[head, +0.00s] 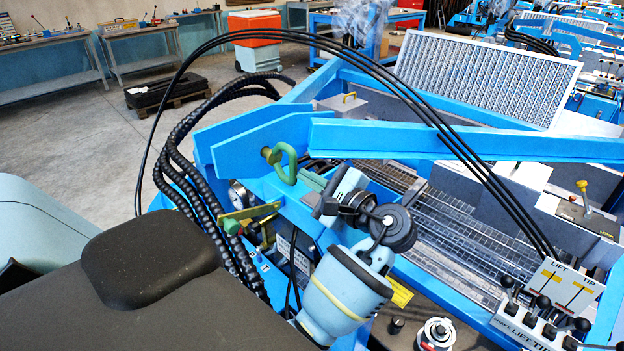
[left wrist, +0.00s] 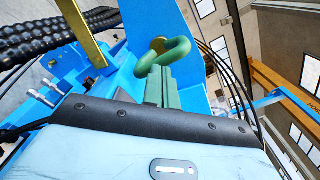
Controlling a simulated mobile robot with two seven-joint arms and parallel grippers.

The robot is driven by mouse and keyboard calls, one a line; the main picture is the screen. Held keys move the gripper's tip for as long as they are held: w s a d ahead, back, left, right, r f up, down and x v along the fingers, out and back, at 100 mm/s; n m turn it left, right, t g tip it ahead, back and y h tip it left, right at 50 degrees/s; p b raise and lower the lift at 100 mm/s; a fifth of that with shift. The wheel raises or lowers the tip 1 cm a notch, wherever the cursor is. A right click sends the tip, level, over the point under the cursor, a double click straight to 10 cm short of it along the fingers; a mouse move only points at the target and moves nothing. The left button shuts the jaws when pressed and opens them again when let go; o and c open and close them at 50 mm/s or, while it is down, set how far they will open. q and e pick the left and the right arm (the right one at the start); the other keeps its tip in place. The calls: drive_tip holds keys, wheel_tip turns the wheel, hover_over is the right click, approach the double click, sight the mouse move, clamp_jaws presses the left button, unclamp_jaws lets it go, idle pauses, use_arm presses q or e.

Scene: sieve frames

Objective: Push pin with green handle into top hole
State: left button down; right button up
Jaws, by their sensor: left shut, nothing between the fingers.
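The pin's green looped handle (head: 288,166) stands out from the blue bracket plate (head: 240,142), with a brass collar (head: 266,153) at its upper left. How deep the pin sits, and the hole itself, cannot be seen. My left gripper (head: 309,181) is shut and empty, its green fingers just right of and below the handle. In the left wrist view the closed fingers (left wrist: 160,84) point at the handle (left wrist: 164,56), which curves across just beyond their tips. I cannot tell whether they touch. My right gripper is not in view.
A brass bar with a green knob (head: 232,226) lies below the bracket. Black hoses (head: 190,150) run at the left. A blue beam (head: 450,140) crosses to the right. A lever panel (head: 545,305) is at bottom right. Open floor (head: 75,140) lies at the left.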

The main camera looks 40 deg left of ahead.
sight(296, 170)
use_arm(q)
drive_tip(key=shift+w+a, duration=0.2)
drive_tip(key=shift+a, duration=1.65)
idle(0.3)
drive_tip(key=shift+d, duration=0.15)
drive_tip(key=shift+s+d, duration=0.2)
drive_tip(key=shift+d, duration=1.7)
